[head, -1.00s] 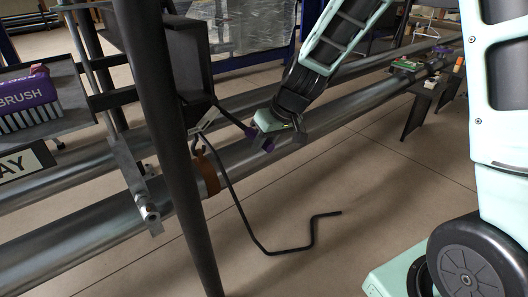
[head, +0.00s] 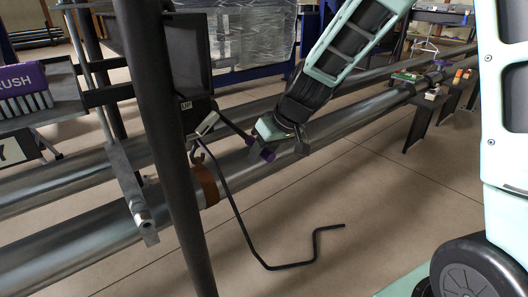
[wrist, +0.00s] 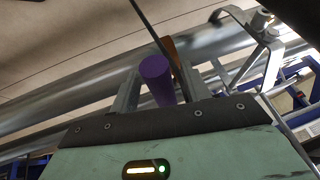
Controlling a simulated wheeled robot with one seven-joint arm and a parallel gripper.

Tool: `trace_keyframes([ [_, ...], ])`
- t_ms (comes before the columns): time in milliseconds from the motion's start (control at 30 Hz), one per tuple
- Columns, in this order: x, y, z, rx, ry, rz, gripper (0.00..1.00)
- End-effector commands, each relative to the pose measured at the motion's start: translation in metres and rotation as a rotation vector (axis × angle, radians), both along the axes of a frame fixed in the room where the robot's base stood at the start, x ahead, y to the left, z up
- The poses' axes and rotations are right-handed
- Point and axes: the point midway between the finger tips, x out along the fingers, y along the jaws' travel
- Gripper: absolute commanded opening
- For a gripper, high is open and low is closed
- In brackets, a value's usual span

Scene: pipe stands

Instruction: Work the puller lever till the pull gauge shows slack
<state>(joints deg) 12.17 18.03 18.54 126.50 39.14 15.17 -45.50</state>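The puller's dark lever (head: 234,130) runs down and right from its hub beside the dark post and ends in a purple grip (head: 267,155). In the wrist view the purple grip (wrist: 157,78) stands between my two fingers, its round end toward the camera. My gripper (head: 283,145) is at the grip, above the pipe. In the wrist view slim gaps seem to show beside the grip, so I cannot tell whether my gripper (wrist: 160,85) clamps it. I cannot make out the pull gauge or its reading. A small "UP" label (head: 186,105) shows near the hub.
A brown strap (head: 207,185) wraps the large pipe (head: 90,243). A bent black rod (head: 241,222) hangs below the hub over open floor. A dark upright post (head: 175,170) stands in front. A shelf at left holds a purple brush box (head: 22,85).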

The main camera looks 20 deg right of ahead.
Motion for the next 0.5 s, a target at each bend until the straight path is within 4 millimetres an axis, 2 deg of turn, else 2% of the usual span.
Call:
trace_keyframes([
  [133, -0.001, -0.001, 0.002, 0.0, 0.001, -0.001, 0.47],
  [267, -0.006, -0.005, 0.016, 0.0, 0.0, -0.002, 0.47],
  [500, -0.026, -0.02, 0.064, -0.002, -0.002, -0.003, 0.47],
])
